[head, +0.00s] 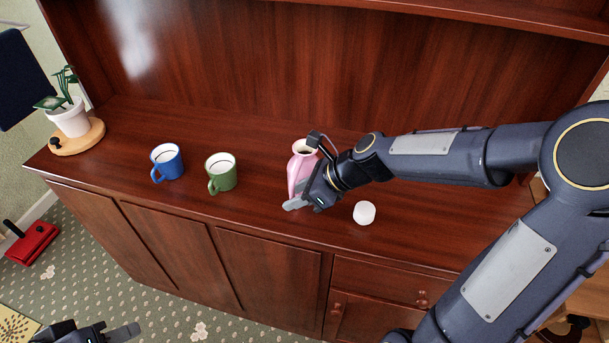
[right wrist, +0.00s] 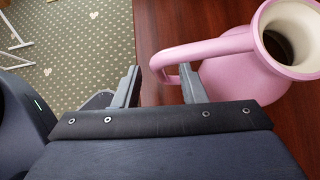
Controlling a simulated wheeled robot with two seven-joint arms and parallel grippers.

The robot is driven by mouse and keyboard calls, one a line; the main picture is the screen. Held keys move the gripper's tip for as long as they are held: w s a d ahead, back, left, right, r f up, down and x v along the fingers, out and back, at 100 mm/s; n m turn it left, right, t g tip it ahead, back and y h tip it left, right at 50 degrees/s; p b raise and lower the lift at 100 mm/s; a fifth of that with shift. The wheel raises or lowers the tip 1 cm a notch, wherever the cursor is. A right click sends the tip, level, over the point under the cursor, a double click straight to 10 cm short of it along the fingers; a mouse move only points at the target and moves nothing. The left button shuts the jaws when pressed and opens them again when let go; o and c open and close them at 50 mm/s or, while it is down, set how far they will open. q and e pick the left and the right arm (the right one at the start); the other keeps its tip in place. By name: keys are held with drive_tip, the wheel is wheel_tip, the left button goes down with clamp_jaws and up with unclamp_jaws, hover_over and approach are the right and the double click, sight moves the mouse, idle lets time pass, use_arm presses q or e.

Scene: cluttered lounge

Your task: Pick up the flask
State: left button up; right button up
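The flask (head: 298,172) is a pink jug-like vessel with a handle and an open mouth. It stands upright on the wooden cabinet top, partly hidden by my right gripper (head: 304,201). In the right wrist view, my right gripper (right wrist: 158,84) is open. The outer bend of the flask's handle (right wrist: 205,48) lies between its fingertips, and the right finger is close to the handle's inner side. Whether either finger touches it I cannot tell. My left gripper (head: 112,334) is low at the bottom left, cut off by the frame edge, away from the cabinet.
A green mug (head: 222,174) and a blue mug (head: 167,161) stand left of the flask. A small white round object (head: 364,212) sits to its right. A potted plant (head: 69,118) stands on a wooden board at the left end. The cabinet's back panel (head: 250,60) rises behind.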

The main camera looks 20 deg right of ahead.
drive_tip(key=shift+x, duration=1.05)
drive_tip(key=shift+c, duration=0.2)
clamp_jaws()
idle(0.4)
